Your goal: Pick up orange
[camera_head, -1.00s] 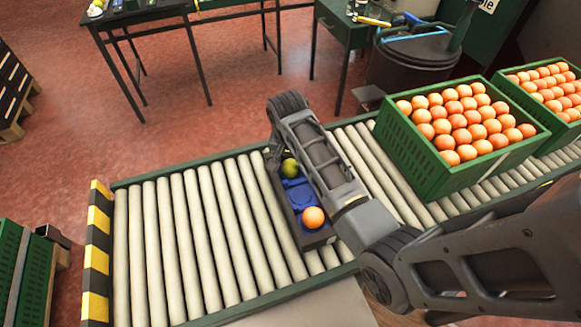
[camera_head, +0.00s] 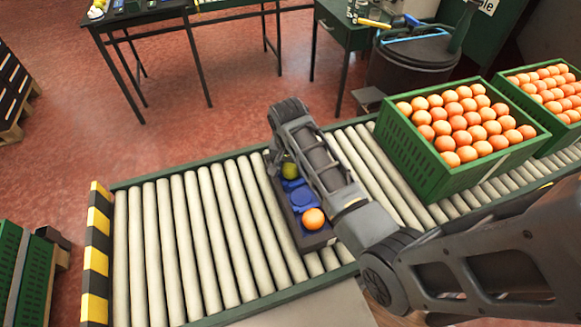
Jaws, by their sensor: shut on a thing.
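A dark tray (camera_head: 318,241) with blue holders lies on the roller conveyor. A ripe orange (camera_head: 313,218) sits in its near end. A green orange (camera_head: 290,171) is at its far end, partly hidden by my arm. The blue holder (camera_head: 302,197) between them is empty. My gripper (camera_head: 279,162) points down at the tray's far end, shut on the green orange. Its fingers are mostly hidden, and I cannot tell if the fruit is clear of its holder.
A green crate (camera_head: 482,171) full of oranges stands on the conveyor at right, with a second crate (camera_head: 566,133) behind it. The conveyor's left rollers (camera_head: 185,240) are clear up to a yellow-black striped end (camera_head: 96,250). A dark table (camera_head: 160,15) stands beyond.

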